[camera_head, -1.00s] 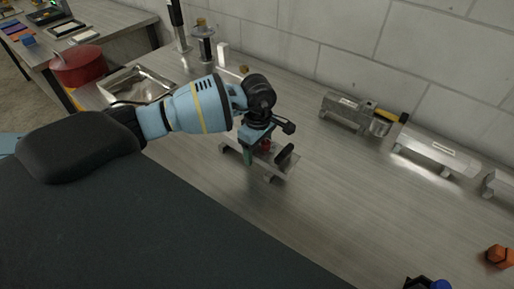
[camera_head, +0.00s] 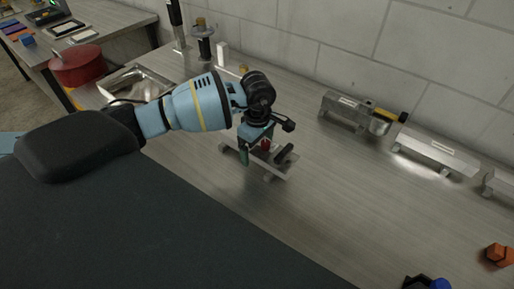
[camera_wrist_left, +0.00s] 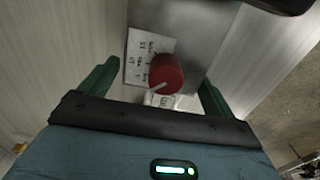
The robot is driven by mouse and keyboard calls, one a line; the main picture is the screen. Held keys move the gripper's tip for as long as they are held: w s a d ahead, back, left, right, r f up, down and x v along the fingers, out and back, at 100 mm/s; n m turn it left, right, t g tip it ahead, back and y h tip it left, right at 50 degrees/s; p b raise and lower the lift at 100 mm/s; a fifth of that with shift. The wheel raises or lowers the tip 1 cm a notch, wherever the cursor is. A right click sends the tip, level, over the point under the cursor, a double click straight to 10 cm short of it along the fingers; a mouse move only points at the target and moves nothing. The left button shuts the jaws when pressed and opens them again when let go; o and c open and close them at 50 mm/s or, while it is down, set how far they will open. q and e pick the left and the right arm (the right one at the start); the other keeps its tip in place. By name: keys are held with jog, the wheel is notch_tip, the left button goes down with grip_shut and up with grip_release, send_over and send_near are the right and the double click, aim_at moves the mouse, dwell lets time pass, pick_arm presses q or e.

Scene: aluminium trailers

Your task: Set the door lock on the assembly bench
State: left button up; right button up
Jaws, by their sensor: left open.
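The door lock (camera_head: 278,169) is a grey metal plate on small feet on the assembly bench, with a red knob (camera_head: 265,145) and a black handle (camera_head: 286,154). My left gripper (camera_head: 254,146) is over the lock at the knob, with its green fingers pointing down. In the left wrist view, the red knob (camera_wrist_left: 167,73) shows between the two open green fingers (camera_wrist_left: 158,84), with a gap on each side. A white plate (camera_wrist_left: 146,55) with small markings lies beside the knob, its print too small to read.
Metal housings (camera_head: 343,111) and (camera_head: 436,154) stand along the wall to the right. A metal tray (camera_head: 140,83) and a spool-like stand (camera_head: 204,47) are behind my left arm. An orange block (camera_head: 497,254) sits at the far right.

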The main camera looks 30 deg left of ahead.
pick_arm(q)
notch_tip(320, 180, up, 11)
jog(key=shift+r, duration=0.2)
